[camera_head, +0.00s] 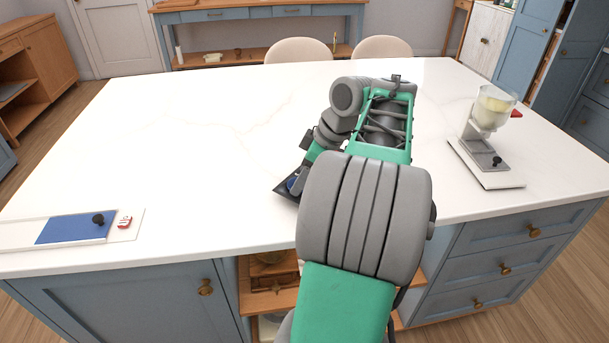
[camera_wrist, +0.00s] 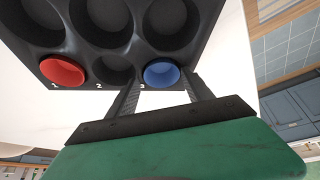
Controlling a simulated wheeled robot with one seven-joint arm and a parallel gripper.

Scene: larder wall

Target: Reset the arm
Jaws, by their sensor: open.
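My arm reaches over the white island counter (camera_head: 200,120), bent, with its end low over the counter's middle. My gripper (camera_wrist: 165,82) is open in the wrist view, its two dark fingers apart and pointing at the near edge of a dark tray with round wells (camera_wrist: 100,40). A blue cup (camera_wrist: 162,74) sits in the well marked 3, just beyond the fingertips; I cannot tell whether they touch it. In the head view the arm hides most of the tray (camera_head: 284,192) and the gripper.
A red cup (camera_wrist: 62,71) sits in well 1; well 2 looks empty. A dispenser with a clear bowl (camera_head: 492,108) stands at right on a white board. A blue panel with a black knob (camera_head: 75,229) lies at left beside a small red-and-white item (camera_head: 125,222).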

